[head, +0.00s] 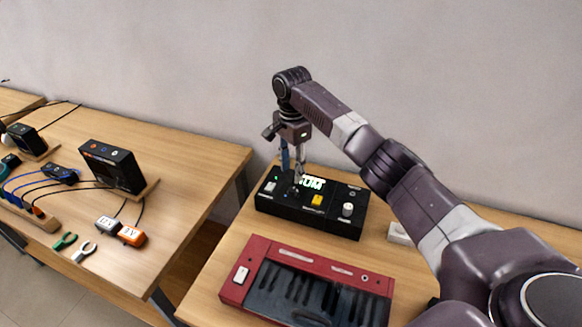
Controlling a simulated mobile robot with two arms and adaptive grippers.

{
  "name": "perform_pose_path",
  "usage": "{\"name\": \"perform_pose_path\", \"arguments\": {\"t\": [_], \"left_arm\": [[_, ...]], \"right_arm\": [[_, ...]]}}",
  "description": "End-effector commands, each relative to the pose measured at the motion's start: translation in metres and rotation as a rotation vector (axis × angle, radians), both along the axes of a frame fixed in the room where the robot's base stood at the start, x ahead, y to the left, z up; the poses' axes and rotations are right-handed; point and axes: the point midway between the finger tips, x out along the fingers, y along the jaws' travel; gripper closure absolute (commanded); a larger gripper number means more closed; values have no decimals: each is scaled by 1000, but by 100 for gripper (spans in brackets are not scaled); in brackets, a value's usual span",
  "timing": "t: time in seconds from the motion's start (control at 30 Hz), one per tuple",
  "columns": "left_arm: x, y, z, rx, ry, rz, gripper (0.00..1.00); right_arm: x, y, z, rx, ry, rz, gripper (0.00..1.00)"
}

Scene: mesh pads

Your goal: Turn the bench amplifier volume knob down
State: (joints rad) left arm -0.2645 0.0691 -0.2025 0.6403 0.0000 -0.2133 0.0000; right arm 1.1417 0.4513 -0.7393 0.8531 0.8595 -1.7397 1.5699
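A black box unit (330,220) stands on the right-hand table, with green lit letters ending in "UM", a yellow button (317,200) and a white round knob (348,209). Another black box (114,167) with small coloured controls stands on the left-hand table. I cannot tell from labels which is the bench amplifier. My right gripper (294,178) points down over the left part of the black unit, left of the white knob. Its fingertips are small and partly merge with the unit, so their opening and any contact are unclear. My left gripper is out of view.
A red keyboard (252,262) lies in front of the black unit. A white block (399,233) sits to its right, partly behind my arm. A gap separates the two tables. Cables, pliers (84,252) and an orange-ended meter (131,236) lie on the left table.

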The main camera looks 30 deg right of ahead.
Motion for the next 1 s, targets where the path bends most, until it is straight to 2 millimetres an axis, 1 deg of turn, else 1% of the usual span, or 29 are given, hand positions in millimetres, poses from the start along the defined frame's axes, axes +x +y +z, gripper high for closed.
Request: {"name": "perform_pose_path", "arguments": {"t": [0.03, 0.13, 0.2, 0.3, 0.47, 0.6, 0.7, 0.8, 0.93, 0.97, 1.0], "left_arm": [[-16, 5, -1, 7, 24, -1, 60], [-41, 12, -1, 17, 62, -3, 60], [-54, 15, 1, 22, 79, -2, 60], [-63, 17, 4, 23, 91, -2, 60], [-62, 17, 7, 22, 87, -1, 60], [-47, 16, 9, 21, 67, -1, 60], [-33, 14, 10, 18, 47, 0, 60], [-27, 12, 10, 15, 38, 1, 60], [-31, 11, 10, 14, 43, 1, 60], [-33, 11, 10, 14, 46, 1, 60], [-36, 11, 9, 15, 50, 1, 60]], "right_arm": [[0, 0, -1, 0, 1, 1, 63], [-1, 1, -7, 0, 2, 1, 63], [-1, 0, -16, 0, 4, 1, 63], [-1, 0, -33, -1, 4, 1, 63], [-1, 1, -58, 0, 4, 0, 63], [-1, 1, -73, 0, 2, 1, 63], [-1, 0, -77, 0, 1, 1, 63], [-1, 0, -79, 0, 0, 1, 63], [-1, 1, -78, 0, 0, 1, 63], [-1, 1, -78, 0, 0, 1, 64], [-1, 1, -78, 0, 0, 1, 68]]}}
